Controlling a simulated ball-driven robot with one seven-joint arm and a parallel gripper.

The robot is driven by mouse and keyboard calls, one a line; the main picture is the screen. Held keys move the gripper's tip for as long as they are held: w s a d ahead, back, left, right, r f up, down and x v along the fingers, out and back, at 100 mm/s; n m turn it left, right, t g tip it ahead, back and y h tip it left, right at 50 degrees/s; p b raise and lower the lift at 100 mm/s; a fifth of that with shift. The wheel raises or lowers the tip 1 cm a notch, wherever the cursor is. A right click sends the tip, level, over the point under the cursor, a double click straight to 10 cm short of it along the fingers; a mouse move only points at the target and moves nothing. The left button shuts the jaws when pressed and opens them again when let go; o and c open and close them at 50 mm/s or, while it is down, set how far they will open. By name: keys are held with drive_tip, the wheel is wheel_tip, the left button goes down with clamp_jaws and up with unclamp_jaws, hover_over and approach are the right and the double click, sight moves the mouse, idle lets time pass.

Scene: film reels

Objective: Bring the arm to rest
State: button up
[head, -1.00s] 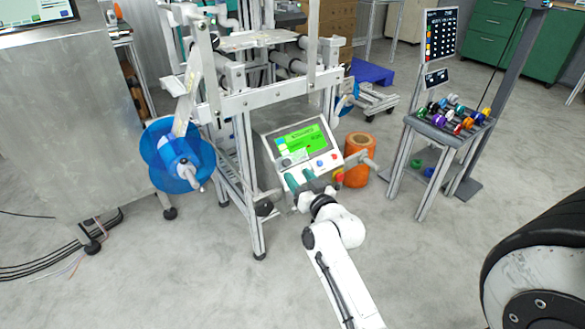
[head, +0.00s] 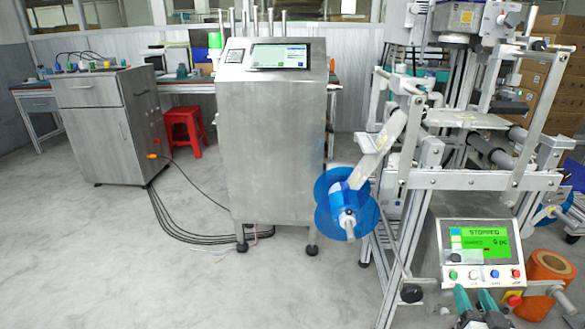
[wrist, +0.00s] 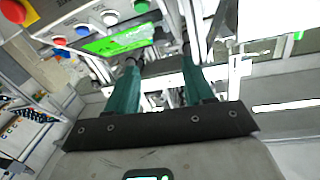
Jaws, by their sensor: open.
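My gripper (head: 475,301) shows at the bottom right of the head view, its two green fingers just in front of the machine's control panel (head: 481,245). In the wrist view the green fingers (wrist: 157,72) stand apart with nothing between them, so the gripper is open and empty. The panel's screen reads STOPPED, and its colored buttons also show in the wrist view (wrist: 110,17). Most of my arm is outside the head view.
The labeling machine frame (head: 470,180) with a blue reel (head: 368,215) stands at right. An orange roll (head: 548,266) is right of the panel. A steel cabinet (head: 272,140) stands mid-left, with cables (head: 180,230) on the floor. A red stool (head: 184,128) is behind. The left floor is clear.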

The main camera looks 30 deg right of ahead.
drive_tip(key=w+a+f+n+g+y, duration=0.25)
drive_tip(key=a+f+y, duration=0.25)
drive_tip(key=a, duration=0.4)
drive_tip(key=w+a+f+n+g+y, duration=0.1)
drive_tip(key=a+f+n+y, duration=0.25)
drive_tip(key=a, duration=0.45)
drive_tip(key=s+a+f+n+g+y, duration=0.35)
drive_tip(key=s+a+g, duration=0.65)
drive_tip(key=s+a, duration=0.4)
wheel_tip(320, 180, up, 26)
drive_tip(key=d+p, duration=0.1)
drive_tip(key=p, duration=2.5)
drive_tip(key=shift+s+d+f+h, duration=0.15)
drive_tip(key=shift+s+d+h, duration=0.15)
drive_tip(key=shift+h, duration=0.1)
drive_tip(key=shift+m+t, duration=0.25)
